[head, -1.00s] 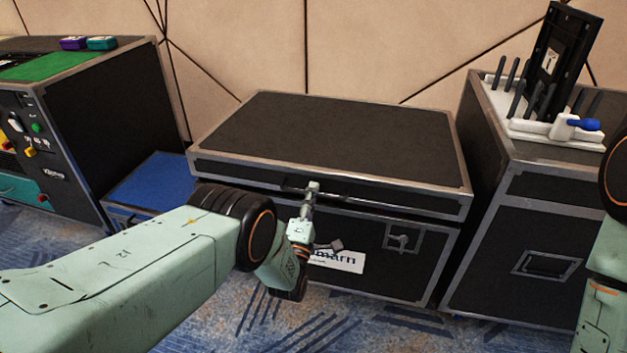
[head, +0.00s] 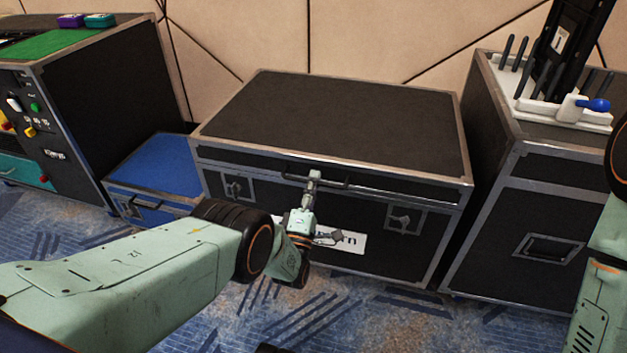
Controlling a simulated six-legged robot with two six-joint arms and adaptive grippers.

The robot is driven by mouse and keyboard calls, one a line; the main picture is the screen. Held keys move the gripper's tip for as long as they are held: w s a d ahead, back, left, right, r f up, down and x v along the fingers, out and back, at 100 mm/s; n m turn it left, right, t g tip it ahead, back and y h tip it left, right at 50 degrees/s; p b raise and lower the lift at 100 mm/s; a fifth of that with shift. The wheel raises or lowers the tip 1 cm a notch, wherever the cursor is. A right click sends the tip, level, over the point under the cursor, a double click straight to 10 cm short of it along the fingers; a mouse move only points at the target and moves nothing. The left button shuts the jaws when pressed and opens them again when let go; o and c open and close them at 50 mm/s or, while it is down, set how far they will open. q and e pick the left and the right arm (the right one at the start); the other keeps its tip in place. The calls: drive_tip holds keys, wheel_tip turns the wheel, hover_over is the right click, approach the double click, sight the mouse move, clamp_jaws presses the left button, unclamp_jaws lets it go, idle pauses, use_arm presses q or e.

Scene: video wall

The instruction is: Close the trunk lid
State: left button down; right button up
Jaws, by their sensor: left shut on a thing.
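The black trunk (head: 400,255) with metal edges stands in the middle of the head view. Its lid (head: 340,120) lies flat on the body, with no clear gap along the front seam. My left gripper (head: 313,178) is at the front edge of the lid, shut on the lid's dark bar handle (head: 338,184). The gripper and wrist hide part of the front and of the white label (head: 350,242). Latches show at the left (head: 236,187) and right (head: 404,220) of the front. My right arm shows at the right edge, its gripper out of view.
A low blue-topped case (head: 155,165) and a black console (head: 115,110) stand left of the trunk. A taller black case (head: 550,200) stands close on the right, with a white rack (head: 545,105) on it. Patterned carpet (head: 350,320) lies in front.

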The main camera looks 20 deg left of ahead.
use_arm(q)
drive_tip(key=c, duration=1.4)
unclamp_jaws()
drive_tip(key=shift+s+d+f, duration=0.1)
drive_tip(key=shift+s+f, duration=0.1)
drive_tip(key=shift+f, duration=0.55)
drive_tip(key=shift+c, duration=0.2)
drive_tip(key=shift+r, duration=0.15)
drive_tip(key=v, duration=1.2)
drive_tip(key=shift+r, duration=0.1)
